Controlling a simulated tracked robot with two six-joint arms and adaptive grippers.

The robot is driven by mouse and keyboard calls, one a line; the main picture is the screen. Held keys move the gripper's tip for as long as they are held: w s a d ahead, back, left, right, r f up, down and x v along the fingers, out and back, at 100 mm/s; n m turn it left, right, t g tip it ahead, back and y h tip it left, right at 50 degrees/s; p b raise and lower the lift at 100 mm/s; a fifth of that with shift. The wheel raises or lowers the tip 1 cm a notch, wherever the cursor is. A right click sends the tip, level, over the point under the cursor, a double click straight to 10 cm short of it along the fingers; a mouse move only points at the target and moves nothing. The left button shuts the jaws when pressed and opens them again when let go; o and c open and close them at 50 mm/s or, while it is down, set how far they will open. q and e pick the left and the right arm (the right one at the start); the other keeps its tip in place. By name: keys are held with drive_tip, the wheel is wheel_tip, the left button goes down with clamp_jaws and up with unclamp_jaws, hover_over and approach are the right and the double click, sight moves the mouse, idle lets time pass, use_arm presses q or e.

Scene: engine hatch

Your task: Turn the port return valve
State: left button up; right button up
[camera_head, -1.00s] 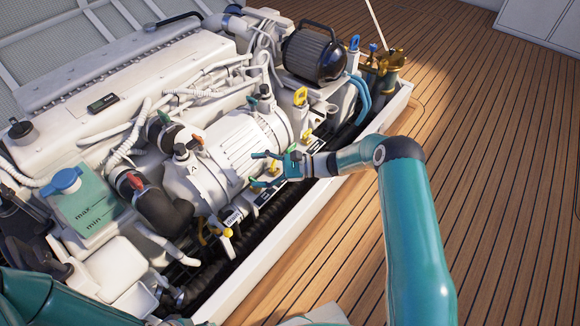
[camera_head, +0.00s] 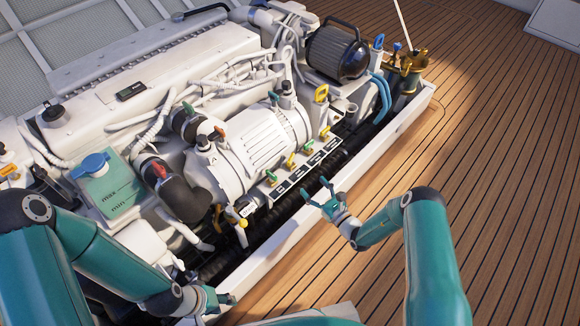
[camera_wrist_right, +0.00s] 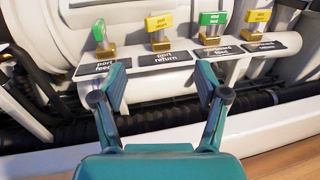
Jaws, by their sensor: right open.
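The port return valve is the yellow handle (camera_wrist_right: 159,22) on a brass base in the right wrist view, above the label "port return" (camera_wrist_right: 165,57). Its broad face is turned to the camera. In the head view it is the small yellow handle (camera_head: 291,160) on the white strip beside the engine cylinder. My right gripper (camera_head: 314,190) is open and empty, apart from the valves on their near side. In the right wrist view its fingers (camera_wrist_right: 161,84) are spread below the port return label. My left gripper (camera_head: 228,299) is low by the hatch edge; its finger opening is unclear.
The green port feed valve (camera_wrist_right: 100,34) stands left of port return, its handle narrower to the camera. A green valve (camera_wrist_right: 212,19) and another yellow one (camera_wrist_right: 257,17) stand to the right. A black corrugated hose (camera_wrist_right: 265,98) runs below. The wooden deck (camera_head: 500,180) is clear.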

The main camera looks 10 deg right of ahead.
sight(292, 164)
drive_tip(key=b+x, duration=0.4)
drive_tip(key=x, duration=0.7)
drive_tip(key=shift+a, duration=0.1)
drive_tip(key=shift+w+a, duration=0.15)
drive_tip(key=shift+w, duration=0.35)
